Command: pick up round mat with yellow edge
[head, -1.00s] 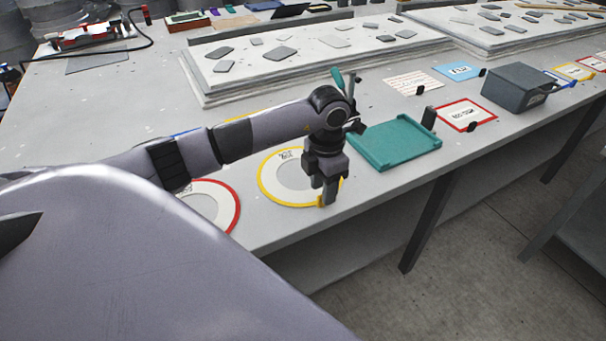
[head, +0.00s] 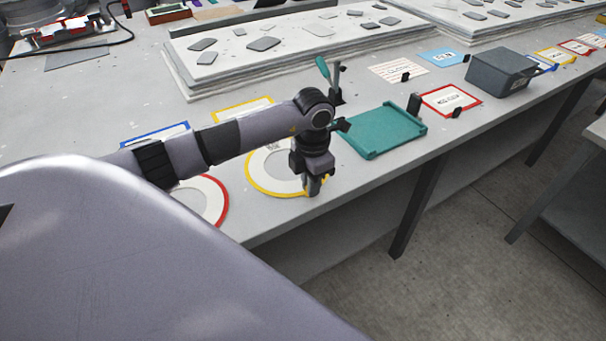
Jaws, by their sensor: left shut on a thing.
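The round mat with the yellow edge (head: 256,176) lies near the front edge of the long grey table, flat or nearly so. It has a white ring with print and a grey middle. My left gripper (head: 313,188) points down at the mat's right front rim and is shut on it. The gripper and wrist hide the mat's right part. I cannot tell whether the mat is clear of the table. My right gripper is not in view.
A round mat with a red edge (head: 220,196) lies just left, partly behind my arm. A teal tray (head: 384,131) stands close on the right. Farther right are a red-framed card (head: 451,101) and a grey box (head: 498,73). White slabs (head: 290,50) lie behind.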

